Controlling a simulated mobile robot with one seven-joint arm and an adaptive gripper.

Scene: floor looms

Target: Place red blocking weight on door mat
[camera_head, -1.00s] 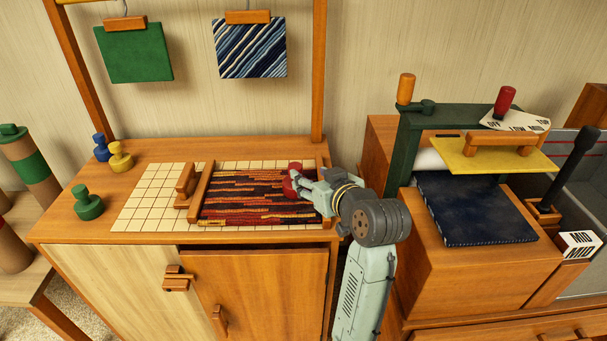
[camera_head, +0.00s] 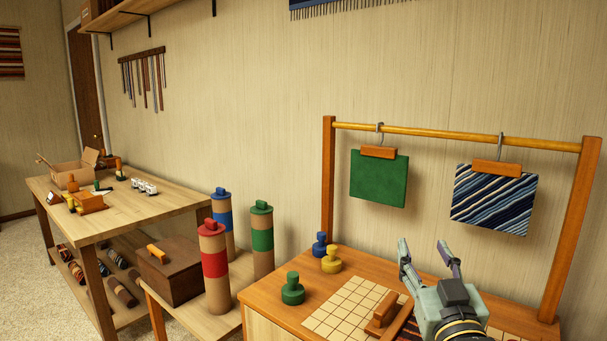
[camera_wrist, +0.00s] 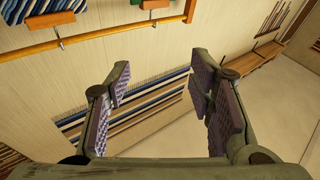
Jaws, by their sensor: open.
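The door mat (camera_head: 408,333), dark with red and orange stripes, shows only as a small strip at the lower edge of the head view. It lies on the gridded board (camera_head: 345,307), and my arm and the frame edge hide the rest. The red blocking weight is not visible in either current view. My gripper (camera_head: 425,248) is raised over the workbench, fingers pointing up and spread, with nothing between them. The wrist view also shows the open, empty jaws (camera_wrist: 160,82), facing the wall and floor.
Blue (camera_head: 319,246), yellow (camera_head: 331,262) and green (camera_head: 292,291) weights stand left of the board. A wooden rack post (camera_head: 570,235) rises at the right, with green (camera_head: 378,178) and striped (camera_head: 494,198) pieces hanging from its rail. Tall banded cylinders (camera_head: 214,268) stand further left.

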